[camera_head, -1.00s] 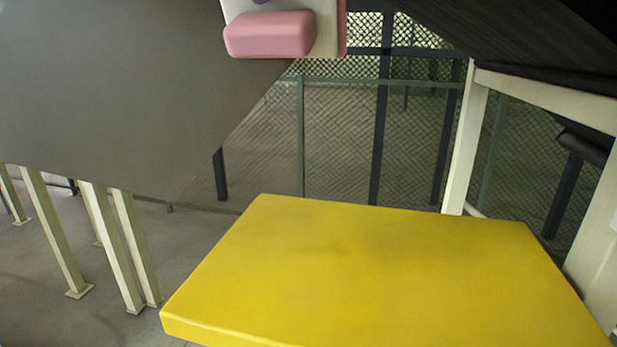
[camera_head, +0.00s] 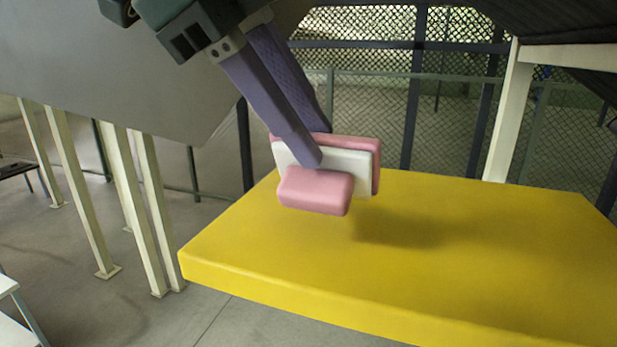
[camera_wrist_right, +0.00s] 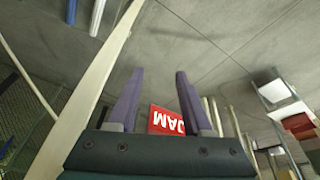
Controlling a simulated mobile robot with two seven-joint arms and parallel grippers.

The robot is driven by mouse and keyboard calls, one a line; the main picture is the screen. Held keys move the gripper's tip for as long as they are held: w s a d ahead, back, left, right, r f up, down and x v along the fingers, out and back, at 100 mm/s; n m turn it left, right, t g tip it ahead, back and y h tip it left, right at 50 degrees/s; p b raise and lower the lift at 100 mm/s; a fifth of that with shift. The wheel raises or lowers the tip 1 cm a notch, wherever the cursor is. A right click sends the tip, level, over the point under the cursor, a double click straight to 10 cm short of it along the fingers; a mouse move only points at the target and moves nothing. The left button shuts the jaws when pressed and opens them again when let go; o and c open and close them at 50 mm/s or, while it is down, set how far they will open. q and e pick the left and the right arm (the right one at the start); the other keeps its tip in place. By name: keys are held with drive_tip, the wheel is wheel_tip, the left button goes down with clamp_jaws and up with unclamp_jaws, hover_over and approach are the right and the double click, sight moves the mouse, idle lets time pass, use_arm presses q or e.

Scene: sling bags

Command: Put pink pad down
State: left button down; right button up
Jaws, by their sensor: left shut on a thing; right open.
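The pink pad (camera_head: 316,190) is a pink and white padded block with a white plate and a second pink layer behind it. My left gripper (camera_head: 318,150) comes in from the top left in the head view, its purple fingers shut on the pad. The pad hangs above the yellow surface (camera_head: 450,280), near its far left part, with a shadow on the yellow to its right. My right gripper (camera_wrist_right: 155,100) shows in the right wrist view, with its purple fingers apart and nothing between them in its grip.
Pale posts (camera_head: 75,190) and a grey panel (camera_head: 130,80) stand left of the yellow surface. A mesh fence (camera_head: 370,110) runs behind it. The yellow top is otherwise bare. A red sign (camera_wrist_right: 165,121) shows in the right wrist view.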

sight(319, 181)
use_arm(q)
wheel_tip(319, 181, down, 3)
drive_tip(key=shift+b, duration=0.95)
drive_tip(key=shift+r, duration=0.2)
use_arm(e)
wheel_tip(319, 181, down, 3)
drive_tip(key=shift+r, duration=0.15)
use_arm(q)
drive_tip(key=shift+f, duration=0.1)
drive_tip(key=c, duration=0.7)
unclamp_jaws()
drive_tip(key=shift+c, duration=0.2)
